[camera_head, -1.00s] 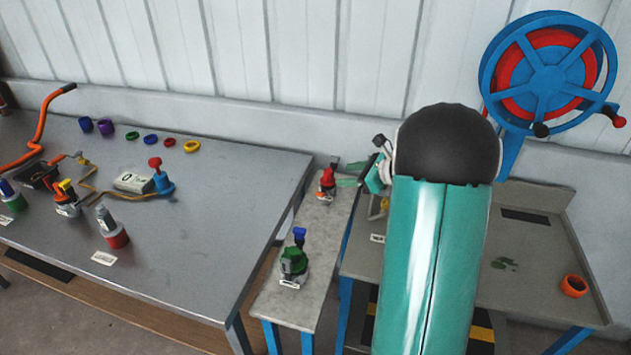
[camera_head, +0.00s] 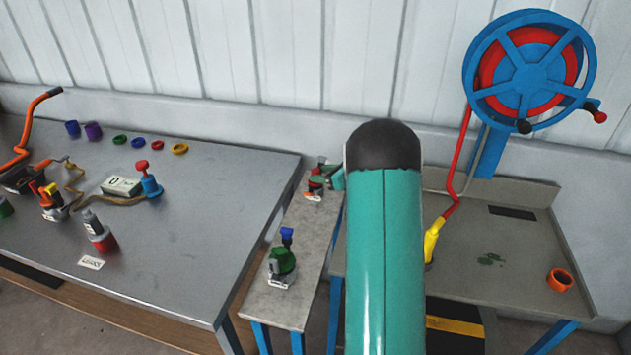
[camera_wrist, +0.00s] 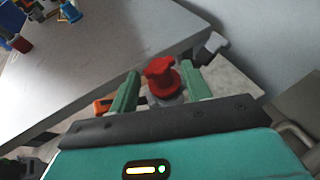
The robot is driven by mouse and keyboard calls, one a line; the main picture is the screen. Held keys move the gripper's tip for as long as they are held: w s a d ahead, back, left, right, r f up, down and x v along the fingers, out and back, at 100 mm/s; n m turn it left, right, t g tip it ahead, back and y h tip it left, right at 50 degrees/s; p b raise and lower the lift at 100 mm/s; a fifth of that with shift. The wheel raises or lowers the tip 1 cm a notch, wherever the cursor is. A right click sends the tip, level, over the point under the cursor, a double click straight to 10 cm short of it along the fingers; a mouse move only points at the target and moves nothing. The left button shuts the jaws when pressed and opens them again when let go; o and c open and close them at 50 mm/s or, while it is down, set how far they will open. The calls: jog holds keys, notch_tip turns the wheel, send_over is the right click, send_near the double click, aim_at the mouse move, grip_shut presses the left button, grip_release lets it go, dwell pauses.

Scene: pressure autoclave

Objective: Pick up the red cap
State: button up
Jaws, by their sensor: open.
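The red cap (camera_wrist: 162,75) shows in the wrist view as a knobbed red piece on a grey base, between my gripper's two green fingers (camera_wrist: 161,78). The fingers are apart, one on each side of it; I cannot tell whether either touches it. In the head view the red piece (camera_head: 315,183) stands at the far end of a narrow grey bench. My gripper (camera_head: 331,172) is there too, low over it, partly hidden behind my teal arm, and it covers the top of the red piece.
A similar green piece with a blue top (camera_head: 281,264) stands nearer on the narrow bench (camera_head: 296,228). The large grey table (camera_head: 215,200) at left carries coloured rings and a red-topped blue piece (camera_head: 150,180). A bench at right holds an orange ring (camera_head: 560,280) below a blue reel (camera_head: 528,68).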

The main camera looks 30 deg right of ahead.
jog(key=x, duration=0.5)
grip_shut()
jog(key=shift+r, duration=0.1)
